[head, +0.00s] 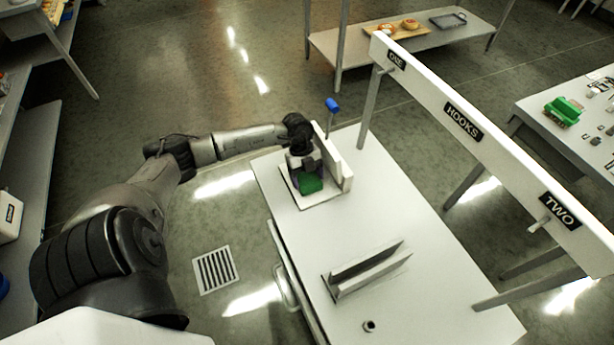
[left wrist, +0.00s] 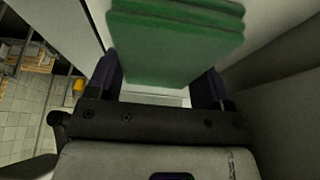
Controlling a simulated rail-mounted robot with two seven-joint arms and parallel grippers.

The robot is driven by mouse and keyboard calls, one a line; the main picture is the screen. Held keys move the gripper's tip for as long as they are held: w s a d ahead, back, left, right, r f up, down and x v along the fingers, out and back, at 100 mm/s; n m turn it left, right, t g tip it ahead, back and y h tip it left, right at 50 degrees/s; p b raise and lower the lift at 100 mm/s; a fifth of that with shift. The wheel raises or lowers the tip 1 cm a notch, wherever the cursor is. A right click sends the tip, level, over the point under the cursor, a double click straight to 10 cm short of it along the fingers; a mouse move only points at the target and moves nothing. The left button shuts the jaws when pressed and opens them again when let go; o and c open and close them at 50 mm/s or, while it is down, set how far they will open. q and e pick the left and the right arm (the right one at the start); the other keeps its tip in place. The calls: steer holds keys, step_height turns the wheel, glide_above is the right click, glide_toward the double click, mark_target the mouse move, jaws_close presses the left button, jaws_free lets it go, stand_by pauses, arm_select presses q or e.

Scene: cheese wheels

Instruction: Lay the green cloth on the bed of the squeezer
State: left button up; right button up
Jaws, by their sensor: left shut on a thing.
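The green cloth (head: 311,185) is a small folded bundle in the head view. It fills the upper middle of the left wrist view (left wrist: 175,45), where its stacked layers show. My left gripper (head: 305,172) is shut on the cloth, with a finger on each side of it. It holds the cloth over the bed of the squeezer (head: 318,203), a pale plate at the far end of the white table. The squeezer has upright white plates (head: 336,158) and a blue-ended handle (head: 332,105). I cannot tell whether the cloth touches the bed. My right gripper is not in view.
A white rail lettered HOOKS (head: 463,122) runs above the table's right side. A slotted grey stand (head: 366,268) and a small round fitting (head: 369,326) are on the near table. A side table with a green object (head: 563,112) stands at right. A low shelf (head: 345,48) is behind.

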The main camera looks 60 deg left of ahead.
arm_select(q)
steer(key=shift+a, duration=0.1)
steer(key=shift+f, duration=0.1)
steer(key=o, duration=0.6)
steer(key=shift+a+r, duration=0.1)
steer(key=shift+r, duration=0.35)
steer(key=a, duration=1.2)
steer(key=shift+w+a+r+b, duration=0.15)
steer(key=shift+w+r+b, duration=0.1)
steer(key=shift+w+b, duration=0.15)
